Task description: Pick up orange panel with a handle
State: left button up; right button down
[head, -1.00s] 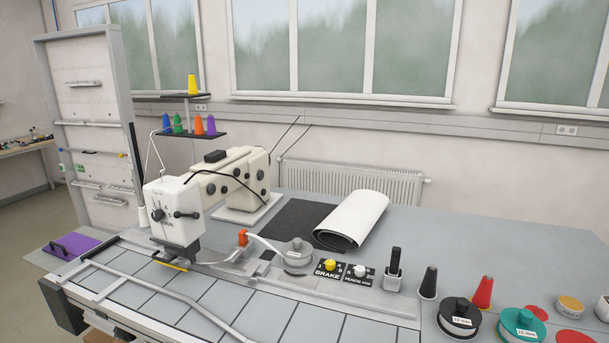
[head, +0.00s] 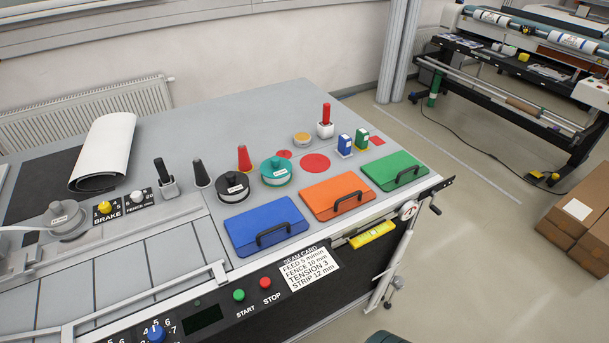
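The orange panel (head: 327,191) lies flat on the right part of the grey table, with a black handle (head: 347,202) along its front edge. It sits between a blue panel (head: 256,222) on its left and a green panel (head: 393,167) on its right, both with similar black handles. Neither of my grippers shows in the head view. Nothing covers the orange panel.
Behind the panels stand a teal spool (head: 275,171), a black spool (head: 233,187), a red cone (head: 244,158) and small blue and green boxes. A yellow level (head: 372,234) and a crank (head: 435,204) are on the table's front side. Cardboard boxes (head: 577,219) stand on the floor at right.

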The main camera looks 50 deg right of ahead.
aim_at(329, 199)
jog(key=z, duration=1.9)
